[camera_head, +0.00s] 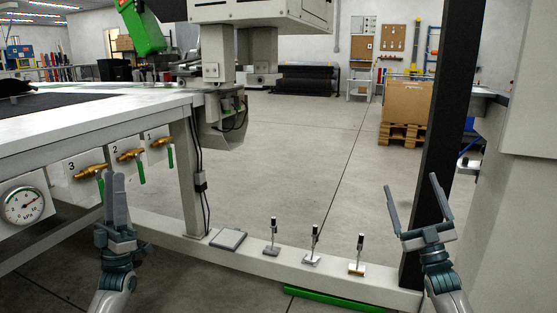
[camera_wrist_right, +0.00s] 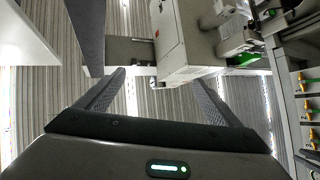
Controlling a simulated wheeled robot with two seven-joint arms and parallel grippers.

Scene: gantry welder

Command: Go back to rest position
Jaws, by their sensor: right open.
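My left gripper (camera_head: 117,185) is upright at the lower left of the head view, in front of the table side with the valves. Its fingers overlap in this view, so their gap is unclear. My right gripper (camera_head: 411,183) is upright at the lower right, in front of a dark post. Its fingers are spread with nothing between them. The right wrist view also shows the two fingers apart and empty (camera_wrist_right: 157,78).
A white table (camera_head: 85,120) with numbered brass valves (camera_head: 130,155) and a gauge (camera_head: 24,205) stands at left. A low beam (camera_head: 255,258) with three small levers (camera_head: 313,243) runs between the grippers. The dark post (camera_head: 446,120) stands close behind my right gripper. Open floor (camera_head: 290,160) lies beyond.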

